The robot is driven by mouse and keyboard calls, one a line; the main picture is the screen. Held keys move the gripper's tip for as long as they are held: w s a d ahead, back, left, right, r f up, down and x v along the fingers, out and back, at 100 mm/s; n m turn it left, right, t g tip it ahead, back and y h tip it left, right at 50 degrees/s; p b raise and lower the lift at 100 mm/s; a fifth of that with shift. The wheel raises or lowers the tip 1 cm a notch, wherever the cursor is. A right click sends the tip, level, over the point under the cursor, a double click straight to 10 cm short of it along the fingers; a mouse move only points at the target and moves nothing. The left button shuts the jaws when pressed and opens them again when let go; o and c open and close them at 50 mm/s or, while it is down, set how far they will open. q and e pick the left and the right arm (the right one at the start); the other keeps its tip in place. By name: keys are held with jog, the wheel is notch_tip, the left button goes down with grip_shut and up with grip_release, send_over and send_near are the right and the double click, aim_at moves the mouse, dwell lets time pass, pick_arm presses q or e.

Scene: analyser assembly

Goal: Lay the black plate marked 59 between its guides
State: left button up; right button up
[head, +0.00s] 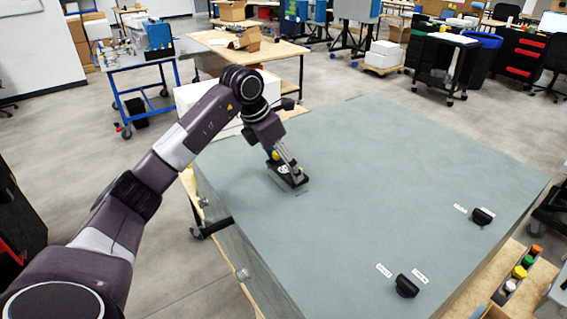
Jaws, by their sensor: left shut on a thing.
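My left gripper (286,165) reaches down to the far left part of the grey-green table top. It is shut on a small black plate (296,180) with a white mark, too small to read. The plate is at or just above the surface; I cannot tell whether it touches. A faint line shows on the surface beside the plate's near edge. I cannot make out the guides, and the gripper hides part of the plate. My right gripper is not in view.
Two black knob-like parts (406,286) and (482,216) stand near the table's right edge beside small white labels. A holder with coloured caps (520,272) sits at the lower right, off the grey-green top (370,180). The middle of the top is clear.

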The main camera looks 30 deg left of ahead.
pick_arm(q)
jog(key=shift+f+b, duration=0.35)
jog(key=shift+f, duration=0.1)
dwell(0.4)
jog(key=shift+f+b, duration=0.35)
jog(key=shift+f, duration=0.2)
jog(key=o, duration=1.1)
jog(key=shift+o, duration=0.2)
jog(key=shift+r+p, duration=2.75)
jog(key=shift+r, duration=0.8)
